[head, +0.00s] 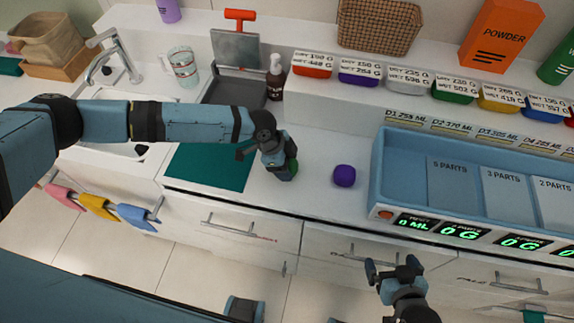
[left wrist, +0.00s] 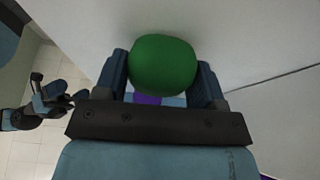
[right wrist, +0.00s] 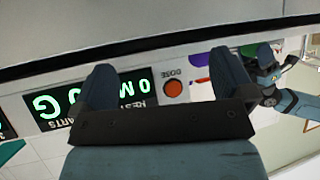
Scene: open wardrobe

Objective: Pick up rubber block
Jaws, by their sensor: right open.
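A rounded green block (left wrist: 162,64) sits between the fingers of my left gripper (left wrist: 163,82), with a finger against each side. In the head view my left gripper (head: 283,172) is low over the white counter, and only a sliver of the green block (head: 294,167) shows beside it. Whether the block touches the counter is hard to tell. A rounded purple block (head: 344,176) rests on the counter to the right of it. My right gripper (head: 396,268) is open and empty in front of the drawers; its spread fingers (right wrist: 163,85) also show in the right wrist view.
A blue dispenser tray (head: 377,165) with lit displays stands to the right of the purple block. A dark green mat (head: 208,168) lies left of my left gripper. Labelled colored containers line the shelf behind. A dark soap bottle (head: 275,80) stands behind the gripper.

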